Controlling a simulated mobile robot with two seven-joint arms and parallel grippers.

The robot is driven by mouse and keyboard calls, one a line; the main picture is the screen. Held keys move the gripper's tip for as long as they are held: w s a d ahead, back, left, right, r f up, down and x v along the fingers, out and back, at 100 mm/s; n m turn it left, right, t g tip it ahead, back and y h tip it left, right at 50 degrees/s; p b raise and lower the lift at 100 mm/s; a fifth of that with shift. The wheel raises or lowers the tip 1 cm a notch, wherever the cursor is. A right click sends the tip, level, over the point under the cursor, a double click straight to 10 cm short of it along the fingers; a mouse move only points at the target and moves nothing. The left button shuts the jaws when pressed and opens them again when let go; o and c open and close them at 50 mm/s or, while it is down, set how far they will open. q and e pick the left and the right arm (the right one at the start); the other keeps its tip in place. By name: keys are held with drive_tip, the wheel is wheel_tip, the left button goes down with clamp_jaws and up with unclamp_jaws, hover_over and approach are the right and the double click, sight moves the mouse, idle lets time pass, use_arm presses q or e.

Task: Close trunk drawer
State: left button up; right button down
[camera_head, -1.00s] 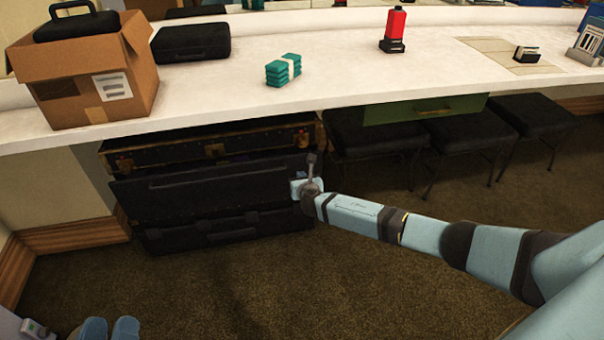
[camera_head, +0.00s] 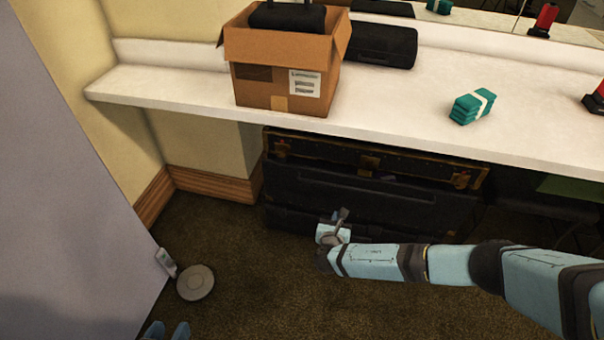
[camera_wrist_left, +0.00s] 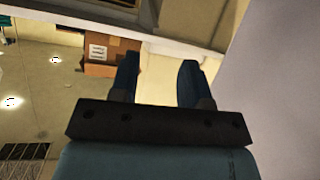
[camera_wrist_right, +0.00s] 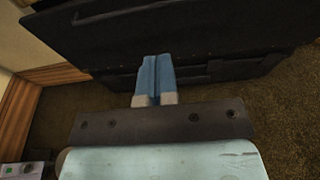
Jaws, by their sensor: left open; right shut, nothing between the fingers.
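A black trunk with brass trim (camera_head: 345,190) stands on the floor under the white counter. Its front black panel has a long handle and appears to sit forward of the brass-trimmed upper part; how far is hard to judge. My right gripper (camera_head: 340,215) is in front of the trunk's lower left half. In the right wrist view its blue fingers (camera_wrist_right: 155,68) are shut together with nothing between them, pointing at the dark trunk fronts (camera_wrist_right: 190,35); contact cannot be told. My left gripper (camera_head: 167,331) is open and empty at the bottom left, also seen in its wrist view (camera_wrist_left: 158,75).
The counter (camera_head: 170,97) carries a cardboard box (camera_head: 255,90), a black case (camera_head: 370,45) and teal bundles (camera_head: 472,106). A grey panel (camera_head: 70,180) stands at the left. A round grey disc (camera_head: 195,282) lies on the carpet. Stools stand right of the trunk.

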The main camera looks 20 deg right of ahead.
use_arm(q)
wheel_tip(320, 180, up, 7)
drive_tip(key=w+d+t+h+b, duration=0.2)
drive_tip(key=t+b, duration=0.1)
drive_tip(key=b, duration=0.2)
drive_tip(key=shift+w+d+f+t+h, duration=0.2)
drive_tip(key=shift+w+d+t+h, duration=0.05)
drive_tip(key=shift+d+t+h, duration=0.1)
use_arm(e)
drive_tip(key=a+x, duration=0.1)
drive_tip(key=x, duration=1.2)
drive_tip(key=shift+w+r, duration=0.2)
drive_tip(key=shift+w, duration=0.35)
